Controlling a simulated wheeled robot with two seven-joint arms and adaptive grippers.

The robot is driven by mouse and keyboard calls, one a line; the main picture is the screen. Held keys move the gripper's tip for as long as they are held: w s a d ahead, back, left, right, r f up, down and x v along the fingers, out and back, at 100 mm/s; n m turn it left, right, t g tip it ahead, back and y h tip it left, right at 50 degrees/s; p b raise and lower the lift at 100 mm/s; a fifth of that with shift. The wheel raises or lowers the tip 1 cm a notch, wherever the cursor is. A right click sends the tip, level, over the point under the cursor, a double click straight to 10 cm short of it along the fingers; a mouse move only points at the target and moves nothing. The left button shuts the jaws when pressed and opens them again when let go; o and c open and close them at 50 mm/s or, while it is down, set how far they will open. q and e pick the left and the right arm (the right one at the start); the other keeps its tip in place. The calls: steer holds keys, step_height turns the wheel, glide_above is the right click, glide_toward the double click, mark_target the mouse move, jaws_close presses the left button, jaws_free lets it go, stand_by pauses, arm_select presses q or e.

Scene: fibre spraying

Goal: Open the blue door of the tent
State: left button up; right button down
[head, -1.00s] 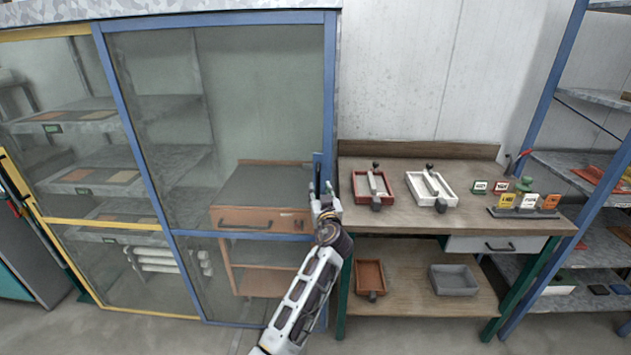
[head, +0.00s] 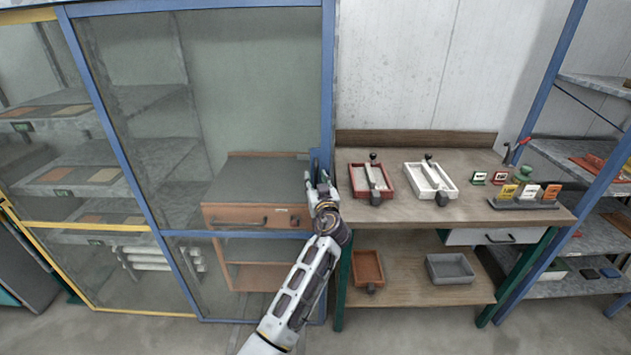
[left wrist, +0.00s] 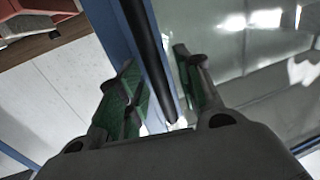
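The blue-framed glass door (head: 328,85) of the tent appears closed in the head view, beside a yellow-framed door (head: 110,227). Its handle is by the right upright, mostly hidden by my gripper in the head view. In the left wrist view a dark bar-shaped handle (left wrist: 152,55) runs along the blue upright (left wrist: 122,30). My left gripper (head: 320,187) is at the handle. In the left wrist view its green-padded fingers (left wrist: 157,88) are apart, one on each side of the handle, with gaps showing. My right gripper is out of view.
A wooden workbench (head: 430,216) stands just right of the door, with a red tray (head: 353,190), a white tray (head: 413,185) and small label stands on it. A blue-post shelf (head: 560,70) is further right. Grey floor shows in front.

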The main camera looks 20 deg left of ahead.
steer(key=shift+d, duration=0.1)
arm_select(q)
steer(key=shift+c, duration=0.5)
jaws_close()
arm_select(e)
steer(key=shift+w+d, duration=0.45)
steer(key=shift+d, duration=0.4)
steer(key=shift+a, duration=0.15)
